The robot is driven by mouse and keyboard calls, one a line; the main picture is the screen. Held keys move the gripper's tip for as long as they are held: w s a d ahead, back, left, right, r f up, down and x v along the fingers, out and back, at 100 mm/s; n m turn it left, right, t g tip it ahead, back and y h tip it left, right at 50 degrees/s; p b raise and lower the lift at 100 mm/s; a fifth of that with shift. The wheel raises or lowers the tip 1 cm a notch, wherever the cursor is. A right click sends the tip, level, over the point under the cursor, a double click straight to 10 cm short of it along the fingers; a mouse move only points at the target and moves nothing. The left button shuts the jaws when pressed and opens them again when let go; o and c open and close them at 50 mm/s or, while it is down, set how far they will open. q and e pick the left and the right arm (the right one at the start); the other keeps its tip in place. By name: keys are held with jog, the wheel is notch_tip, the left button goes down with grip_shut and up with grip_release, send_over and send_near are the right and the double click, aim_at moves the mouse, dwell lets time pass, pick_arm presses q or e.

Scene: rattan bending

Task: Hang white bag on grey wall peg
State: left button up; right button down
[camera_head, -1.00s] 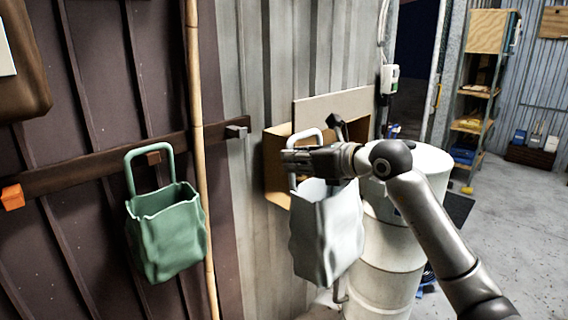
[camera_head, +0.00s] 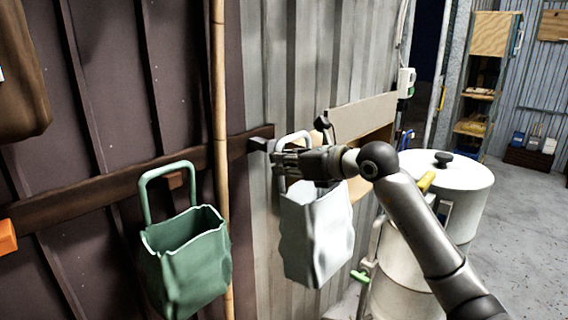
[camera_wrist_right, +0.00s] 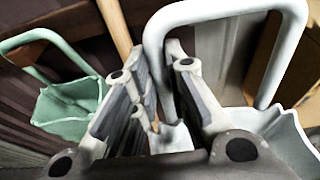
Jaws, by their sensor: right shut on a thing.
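The white bag (camera_head: 318,240) hangs upright from my right gripper, in front of the grey corrugated wall. My right gripper (camera_head: 283,162) is shut on one side of its handle; in the right wrist view the handle loop (camera_wrist_right: 225,16) rises above the fingers (camera_wrist_right: 160,95). The grey wall peg (camera_head: 259,145) sticks out at the right end of the brown rail, just left of the handle and fingertips. I cannot tell whether the handle touches the peg; the loop does not visibly go around it. My left gripper is not in view.
A green bag (camera_head: 188,262) hangs on a brown peg (camera_head: 175,181) to the left. An orange peg (camera_head: 7,237) is at the far left. A bamboo pole (camera_head: 219,110) stands between the bags. A white drum (camera_head: 450,185) and a cardboard box (camera_head: 362,115) are at right.

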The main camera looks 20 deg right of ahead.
jog(key=shift+r, duration=0.3)
jog(key=p+x, duration=0.1)
jog(key=x, duration=0.1)
jog(key=shift+w+a, duration=0.1)
jog(key=shift+w, duration=0.15)
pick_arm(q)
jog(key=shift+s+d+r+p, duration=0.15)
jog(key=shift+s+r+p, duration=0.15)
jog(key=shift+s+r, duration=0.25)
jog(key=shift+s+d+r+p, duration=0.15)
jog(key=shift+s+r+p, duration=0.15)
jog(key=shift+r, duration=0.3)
pick_arm(e)
jog(key=x, duration=0.8)
jog(key=shift+r, duration=0.1)
jog(key=c, duration=1.4)
grip_release()
jog(key=shift+o, duration=0.2)
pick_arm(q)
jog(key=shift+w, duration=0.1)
